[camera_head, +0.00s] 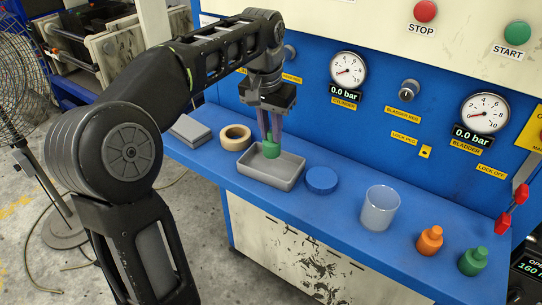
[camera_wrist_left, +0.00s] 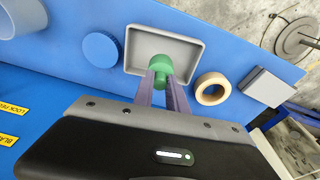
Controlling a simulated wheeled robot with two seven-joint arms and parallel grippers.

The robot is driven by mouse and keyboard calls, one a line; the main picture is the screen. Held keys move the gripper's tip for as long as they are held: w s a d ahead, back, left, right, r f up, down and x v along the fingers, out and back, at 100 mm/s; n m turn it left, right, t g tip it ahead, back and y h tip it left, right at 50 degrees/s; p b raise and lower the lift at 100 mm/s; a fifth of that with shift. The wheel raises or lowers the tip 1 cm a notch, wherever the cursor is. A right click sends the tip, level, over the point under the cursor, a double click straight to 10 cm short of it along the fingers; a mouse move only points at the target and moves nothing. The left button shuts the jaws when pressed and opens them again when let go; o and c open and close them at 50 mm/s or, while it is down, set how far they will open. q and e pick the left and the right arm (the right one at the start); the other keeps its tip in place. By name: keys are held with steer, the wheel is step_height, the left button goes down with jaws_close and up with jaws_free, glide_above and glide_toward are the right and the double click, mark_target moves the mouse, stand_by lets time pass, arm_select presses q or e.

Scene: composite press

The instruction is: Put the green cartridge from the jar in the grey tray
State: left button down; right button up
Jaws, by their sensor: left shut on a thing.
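My left gripper (camera_head: 273,137) is shut on a green cartridge (camera_head: 271,150), holding it over the grey tray (camera_head: 256,176). In the left wrist view the gripper's fingers (camera_wrist_left: 161,79) grip the cartridge (camera_wrist_left: 160,66), which shows against the inside of the tray (camera_wrist_left: 190,43). I cannot tell whether the cartridge touches the tray floor. The clear jar (camera_head: 380,209) stands upright and empty on the blue shelf to the right. Its blue lid (camera_head: 320,181) lies between the jar and the tray. My right gripper is not in view.
A tape roll (camera_head: 235,137) and a grey block (camera_head: 190,129) lie left of the tray. An orange bottle (camera_head: 429,240) and another green bottle-shaped piece (camera_head: 473,261) stand right of the jar. The blue press panel with gauges rises behind the shelf (camera_head: 335,224).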

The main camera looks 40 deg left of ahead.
mark_target(270, 142)
arm_select(q)
steer(key=shift+f, duration=0.45)
steer(key=shift+f, duration=0.1)
step_height(270, 142, down, 4)
steer(key=shift+r+p, duration=0.2)
steer(key=shift+p, duration=0.1)
steer(key=shift+f, duration=0.15)
steer(key=c, duration=1.3)
jaws_free()
steer(key=shift+c, duration=0.2)
